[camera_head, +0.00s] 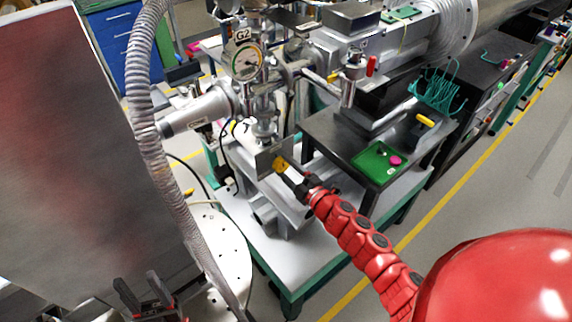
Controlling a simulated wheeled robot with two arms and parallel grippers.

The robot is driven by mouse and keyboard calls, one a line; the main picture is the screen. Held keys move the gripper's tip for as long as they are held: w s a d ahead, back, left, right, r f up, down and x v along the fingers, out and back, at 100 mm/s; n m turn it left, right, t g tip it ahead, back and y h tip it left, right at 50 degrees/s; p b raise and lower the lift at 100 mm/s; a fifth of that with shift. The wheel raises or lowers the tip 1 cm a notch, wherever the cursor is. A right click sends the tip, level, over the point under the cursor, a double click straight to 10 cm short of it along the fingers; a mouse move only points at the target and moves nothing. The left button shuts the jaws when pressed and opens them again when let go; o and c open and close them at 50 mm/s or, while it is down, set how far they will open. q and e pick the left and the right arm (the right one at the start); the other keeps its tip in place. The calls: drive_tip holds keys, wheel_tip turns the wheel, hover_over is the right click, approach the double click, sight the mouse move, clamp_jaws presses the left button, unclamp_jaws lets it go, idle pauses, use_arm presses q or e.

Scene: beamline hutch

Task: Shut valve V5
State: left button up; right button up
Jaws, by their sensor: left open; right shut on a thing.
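My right gripper (286,171), at the end of the red arm, is shut on a yellow handle (280,163) at the front of the metal valve assembly, below the gauge marked G2 (245,62). No V5 label is readable, so I cannot tell by marking whether this is valve V5. The gripper hides part of the handle, and its exact angle is hard to tell. My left gripper (142,289) is open and empty at the lower left, well apart from the valve assembly.
A ribbed hose (142,110) hangs between my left gripper and the assembly. A grey panel (70,150) fills the left. A black table (335,150) carries a green tray (380,163). Another yellow handle (425,120) and a red handle (371,66) stand to the right. Floor at right is clear.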

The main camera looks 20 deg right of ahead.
drive_tip(key=shift+f+m+p, duration=0.1)
drive_tip(key=shift+m+p, duration=0.35)
drive_tip(key=shift+m, duration=0.55)
drive_tip(key=o, duration=1.4)
drive_tip(key=shift+c, duration=0.2)
drive_tip(key=shift+s+d, duration=0.3)
drive_tip(key=shift+s, duration=0.25)
drive_tip(key=b+v, duration=0.2)
drive_tip(key=v, duration=1.4)
drive_tip(key=shift+s, duration=0.15)
